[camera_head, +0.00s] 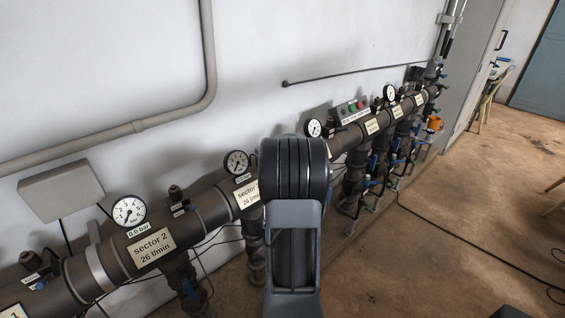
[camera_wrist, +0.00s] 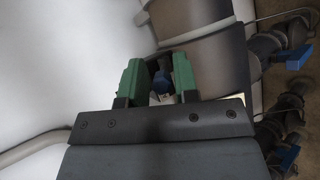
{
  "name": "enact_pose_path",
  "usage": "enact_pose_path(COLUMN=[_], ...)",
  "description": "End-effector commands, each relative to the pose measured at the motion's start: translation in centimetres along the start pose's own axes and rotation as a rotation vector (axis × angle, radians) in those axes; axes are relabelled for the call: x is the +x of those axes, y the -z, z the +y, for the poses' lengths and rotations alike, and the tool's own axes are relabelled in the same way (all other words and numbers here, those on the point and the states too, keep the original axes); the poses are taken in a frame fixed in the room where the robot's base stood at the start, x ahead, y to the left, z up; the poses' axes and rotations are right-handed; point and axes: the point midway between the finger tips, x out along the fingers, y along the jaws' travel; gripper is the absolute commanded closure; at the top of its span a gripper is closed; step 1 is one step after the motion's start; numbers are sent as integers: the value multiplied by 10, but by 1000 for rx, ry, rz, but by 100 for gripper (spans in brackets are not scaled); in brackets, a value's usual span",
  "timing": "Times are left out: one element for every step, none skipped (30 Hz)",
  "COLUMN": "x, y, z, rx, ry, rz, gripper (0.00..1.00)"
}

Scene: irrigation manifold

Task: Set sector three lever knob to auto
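The sector three lever knob is not clear in the head view, where my arm covers the middle of the manifold. A label (camera_head: 246,193) beginning "sector", its number hidden, shows just left of my arm. In the wrist view my gripper (camera_wrist: 158,66) has two green fingers standing apart. A small dark knob-like part (camera_wrist: 161,77) with a bluish tint shows in the gap between them. I cannot tell whether the fingers touch it, or which position it is set to. A pale label edge shows right of the fingers, mostly hidden.
The dark manifold pipe (camera_head: 213,208) runs along the white wall, with gauges such as one (camera_head: 129,211) above the "sector 2" label (camera_head: 150,245). Blue-handled valves (camera_wrist: 292,57) hang below the pipe. Brown floor (camera_head: 460,220) at right is mostly open, with a cable.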

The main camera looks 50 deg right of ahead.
Motion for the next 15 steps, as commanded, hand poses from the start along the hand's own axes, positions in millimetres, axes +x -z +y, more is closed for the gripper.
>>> enact_pose_path(x=[0, 0, -1, -2, -4, -8, -12, -16, -23, -28, -35, -43, -50, -56, -65], y=[0, 0, 0, 0, 0, 0, 0, 0, 0, 0, 0, -1, -1, -1, -1], z=[0, 0, 0, 0, 0, 1, 1, 2, 2, 2, 2, 3, 4, 3, 4], rx=[0, 0, 0, 0, 0, 0, 0, 0, 0, 0, 0, 0, 0, 0, 0], ry=[0, 0, 0, 0, 0, 0, -1, -1, -1, -2, -1, -2, -2, -2, -2], rz=[1, 1, 1, 1, 1, 0, 0, 0, 0, 0, 0, -1, -1, -1, -1], gripper=[72, 72, 72, 72, 72, 72, 72, 72, 72, 72, 72, 72, 72, 72, 72])
